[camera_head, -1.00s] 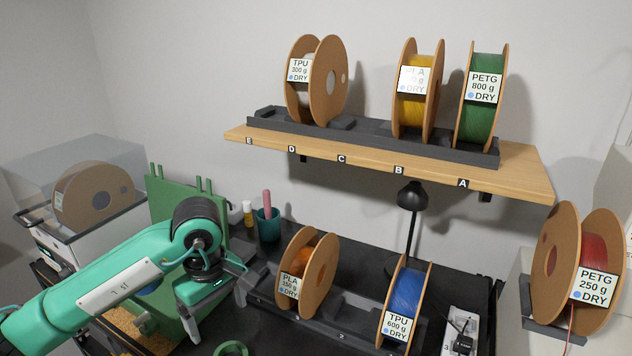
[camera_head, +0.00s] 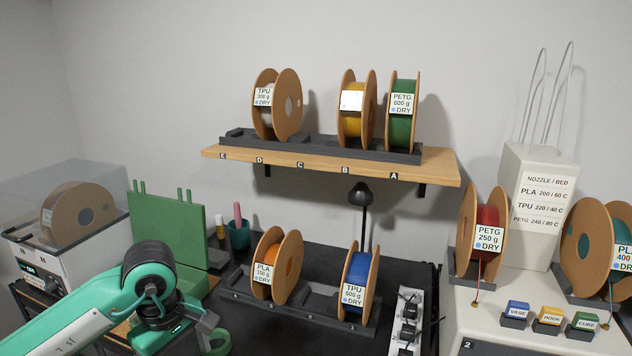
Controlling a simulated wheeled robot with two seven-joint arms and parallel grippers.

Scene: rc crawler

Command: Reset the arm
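My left arm comes in from the lower left, a green arm with a black wrist joint. My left gripper (camera_head: 160,335) points down near the front left of the dark table, low in the picture. Its fingertips are hidden, so I cannot tell whether it is open or shut. My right arm and gripper are not in view.
A wooden shelf (camera_head: 438,170) holds a TPU spool (camera_head: 288,105), a yellow spool (camera_head: 355,122) and a green PETG spool (camera_head: 402,125). An orange PLA spool (camera_head: 289,265) and a blue TPU spool (camera_head: 360,268) stand below. A red PETG spool (camera_head: 469,225) stands right.

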